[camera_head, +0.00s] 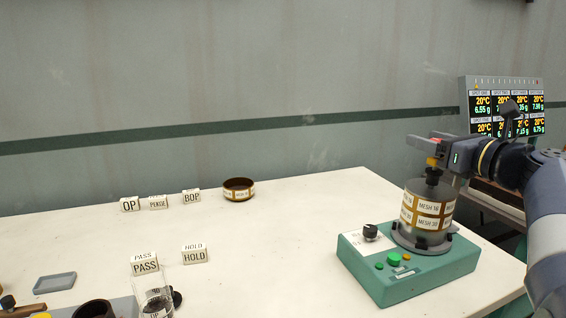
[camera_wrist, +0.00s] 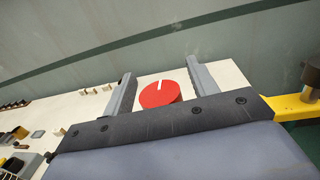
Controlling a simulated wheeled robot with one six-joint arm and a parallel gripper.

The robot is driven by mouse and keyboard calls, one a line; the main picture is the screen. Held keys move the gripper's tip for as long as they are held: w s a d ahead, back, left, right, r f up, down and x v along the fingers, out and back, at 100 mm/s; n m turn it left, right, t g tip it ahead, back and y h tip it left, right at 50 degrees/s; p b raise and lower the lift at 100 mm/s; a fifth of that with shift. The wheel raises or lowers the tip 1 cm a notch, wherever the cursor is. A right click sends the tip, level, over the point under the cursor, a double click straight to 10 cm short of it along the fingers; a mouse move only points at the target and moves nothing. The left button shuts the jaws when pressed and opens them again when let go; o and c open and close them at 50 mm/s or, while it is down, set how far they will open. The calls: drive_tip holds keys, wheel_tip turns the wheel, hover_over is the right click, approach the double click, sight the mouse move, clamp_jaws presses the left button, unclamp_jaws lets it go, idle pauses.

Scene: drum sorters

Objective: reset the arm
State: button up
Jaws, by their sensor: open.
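My arm (camera_head: 545,190) reaches in from the right. My gripper (camera_head: 425,143) is level above the drum on the teal machine, its jaws facing left. In the wrist view the two fingers (camera_wrist: 161,85) are apart. A red disc (camera_wrist: 156,96) with a white mark shows between them; I cannot tell how far it is from the fingers. The drum (camera_head: 427,213), labelled MESH 18 and MESH 30, stands upright on the teal base (camera_head: 415,281). Its top is partly hidden below the gripper.
A display screen (camera_head: 507,99) stands behind the arm. A dark ring (camera_head: 238,189) and label blocks, including HOLD (camera_head: 195,256) and PASS (camera_head: 145,264), stand on the white table (camera_head: 290,235). A clear jar (camera_head: 153,295) is at the front left. The table's middle is clear.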

drive_tip(key=shift+w+d+m+t+h, duration=0.15)
drive_tip(key=shift+m+t+h, duration=0.3)
drive_tip(key=shift+m+h, duration=1.1)
drive_tip(key=shift+s+d+m+t+h, duration=0.15)
drive_tip(key=shift+m+t+h, duration=0.55)
drive_tip(key=shift+h, duration=1.45)
drive_tip(key=shift+d+r+m+g+h+p, duration=0.1)
drive_tip(key=shift+m+g+h+p, duration=0.1)
drive_tip(key=shift+m+h+p, duration=0.55)
drive_tip(key=shift+d+m+g+h+p, duration=0.15)
drive_tip(key=shift+m+h+p, duration=0.35)
drive_tip(key=shift+h, duration=0.55)
drive_tip(key=shift+d+r+m+g+h+p, duration=0.1)
drive_tip(key=shift+m+g+h+p, duration=0.1)
drive_tip(key=shift+m+h+p, duration=0.45)
drive_tip(key=shift+f+m+h, duration=0.1)
drive_tip(key=shift+m+h, duration=0.25)
drive_tip(key=shift+h, duration=0.3)
drive_tip(key=shift+d+m+g+h+p, duration=0.1)
drive_tip(key=shift+m+g+h+p, duration=0.2)
drive_tip(key=shift+g+h+p, duration=0.15)
